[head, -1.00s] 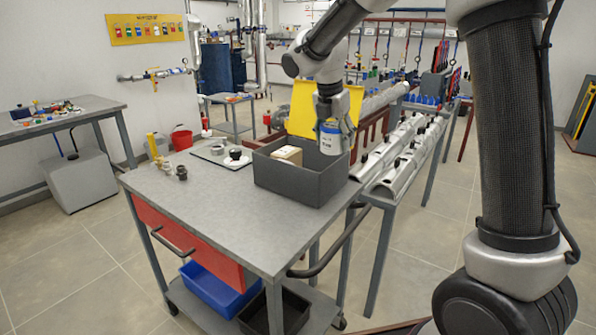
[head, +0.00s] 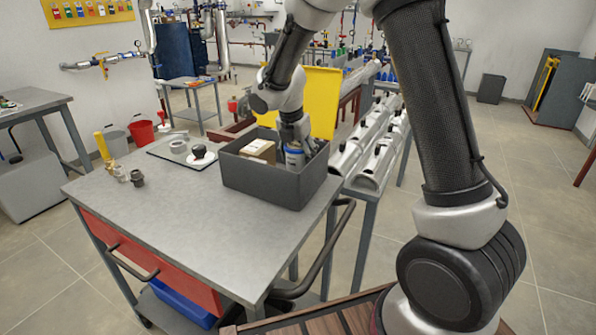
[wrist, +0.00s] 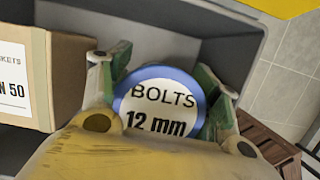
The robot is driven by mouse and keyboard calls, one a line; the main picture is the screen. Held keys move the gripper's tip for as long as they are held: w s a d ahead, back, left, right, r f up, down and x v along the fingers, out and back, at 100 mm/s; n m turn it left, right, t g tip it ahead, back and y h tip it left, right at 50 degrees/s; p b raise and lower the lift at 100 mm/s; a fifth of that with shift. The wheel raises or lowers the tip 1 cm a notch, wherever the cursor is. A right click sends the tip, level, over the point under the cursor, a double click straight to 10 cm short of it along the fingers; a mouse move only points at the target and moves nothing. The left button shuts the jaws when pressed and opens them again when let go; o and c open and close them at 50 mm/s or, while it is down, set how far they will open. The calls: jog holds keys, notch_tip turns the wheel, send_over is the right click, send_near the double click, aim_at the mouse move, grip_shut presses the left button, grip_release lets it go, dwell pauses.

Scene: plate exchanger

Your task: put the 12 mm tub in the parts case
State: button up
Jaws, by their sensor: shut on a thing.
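The 12 mm tub (wrist: 160,105) has a blue rim and a white lid reading "BOLTS 12 mm". My gripper (wrist: 162,95) is shut on it, one finger on each side. In the head view the tub (head: 294,158) is inside the grey parts case (head: 268,183), in its right part, with its lower part hidden by the front wall. My gripper (head: 293,142) reaches down into the case from above. I cannot tell whether the tub touches the case floor. The case has a raised yellow lid (head: 321,100) behind it.
A cardboard box (head: 259,150) stands in the case left of the tub; it also shows in the wrist view (wrist: 40,75). The case sits on a grey workbench (head: 190,225). The bench front is clear.

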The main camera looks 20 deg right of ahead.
aim_at(299, 171)
jog(key=shift+f, duration=2.65)
jog(key=shift+f, duration=0.1)
jog(key=o, duration=1.3)
